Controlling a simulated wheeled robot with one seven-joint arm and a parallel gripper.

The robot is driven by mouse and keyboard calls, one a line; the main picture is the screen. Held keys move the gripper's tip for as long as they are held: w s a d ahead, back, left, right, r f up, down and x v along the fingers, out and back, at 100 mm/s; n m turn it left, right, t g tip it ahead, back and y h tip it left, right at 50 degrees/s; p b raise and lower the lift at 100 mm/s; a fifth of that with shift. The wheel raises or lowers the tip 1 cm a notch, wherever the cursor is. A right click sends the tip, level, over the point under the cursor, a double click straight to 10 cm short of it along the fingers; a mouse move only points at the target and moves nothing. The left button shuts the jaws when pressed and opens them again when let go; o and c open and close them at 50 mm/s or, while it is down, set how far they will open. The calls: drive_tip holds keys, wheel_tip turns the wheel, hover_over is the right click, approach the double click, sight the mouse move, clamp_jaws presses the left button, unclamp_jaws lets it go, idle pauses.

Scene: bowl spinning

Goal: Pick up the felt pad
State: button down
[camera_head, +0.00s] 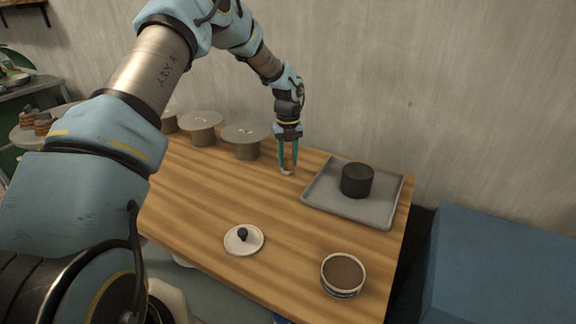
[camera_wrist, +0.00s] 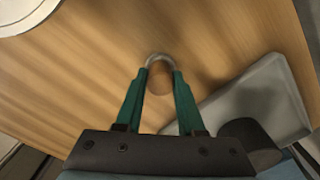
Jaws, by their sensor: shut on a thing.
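My gripper (camera_head: 287,169) points down over the back part of the wooden table, left of the grey tray. Its two green fingers are closed on a small pale grey, curved thing, which looks like the felt pad (camera_head: 287,173). In the wrist view the pad (camera_wrist: 158,56) shows as a grey arc between the fingertips of my gripper (camera_wrist: 160,72), with a brown area inside the arc. The pad is low over the tabletop; I cannot tell whether it touches the wood. The fingers hide part of it.
A grey tray (camera_head: 319,203) holding a dark cylinder (camera_head: 357,180) is to the right. Round-topped stands (camera_head: 246,134) are at the left. A white lid with a black knob (camera_head: 236,246) and a brown-filled bowl (camera_head: 343,272) are in front. The middle of the table (camera_head: 290,215) is clear.

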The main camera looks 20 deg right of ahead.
sight(288, 158)
wheel_tip(288, 158, up, 10)
drive_tip(key=b, duration=0.2)
drive_tip(key=shift+b, duration=0.35)
drive_tip(key=c, duration=1.1)
unclamp_jaws()
clamp_jaws()
